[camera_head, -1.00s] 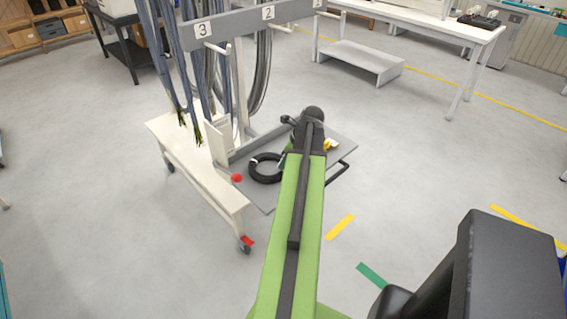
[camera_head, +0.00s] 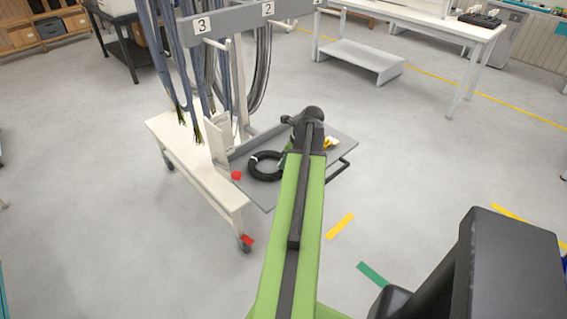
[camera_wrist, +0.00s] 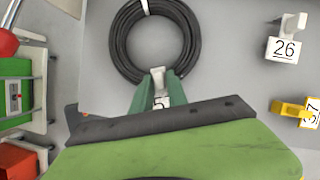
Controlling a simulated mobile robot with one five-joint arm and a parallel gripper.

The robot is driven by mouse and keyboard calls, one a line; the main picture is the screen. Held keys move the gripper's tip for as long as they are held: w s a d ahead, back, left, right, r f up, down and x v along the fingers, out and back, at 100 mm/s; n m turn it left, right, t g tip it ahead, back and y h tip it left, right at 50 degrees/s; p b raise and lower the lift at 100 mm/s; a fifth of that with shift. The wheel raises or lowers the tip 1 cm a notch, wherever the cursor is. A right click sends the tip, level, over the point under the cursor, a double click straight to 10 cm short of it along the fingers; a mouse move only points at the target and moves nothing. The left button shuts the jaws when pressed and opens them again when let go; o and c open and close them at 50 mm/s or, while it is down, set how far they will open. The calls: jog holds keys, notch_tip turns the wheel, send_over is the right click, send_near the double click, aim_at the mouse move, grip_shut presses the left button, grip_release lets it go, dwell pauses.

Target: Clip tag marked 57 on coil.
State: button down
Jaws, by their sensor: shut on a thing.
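The black coil (camera_wrist: 118,42) lies on the grey tray, with a white band (camera_wrist: 145,7) on its far side. In the head view the coil (camera_head: 256,174) lies left of my arm's end. In the wrist view my gripper (camera_wrist: 158,86) is shut on a white tag (camera_wrist: 158,102). A 5 shows on the tag; the rest of its number is hidden by a finger. Its clip end (camera_wrist: 158,74) is at the coil's near edge. I cannot tell whether it grips the coil.
To the right on the tray (camera_head: 335,135) lie a white tag marked 26 (camera_wrist: 285,49) and a yellow tag (camera_wrist: 290,109), its number partly cut off. A red knob (camera_head: 236,175) is at the tray's left edge. Cables (camera_head: 262,70) hang from the rack behind.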

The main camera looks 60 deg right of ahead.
jog(key=shift+f+b, duration=0.4)
jog(key=shift+f, duration=0.05)
dwell(0.3)
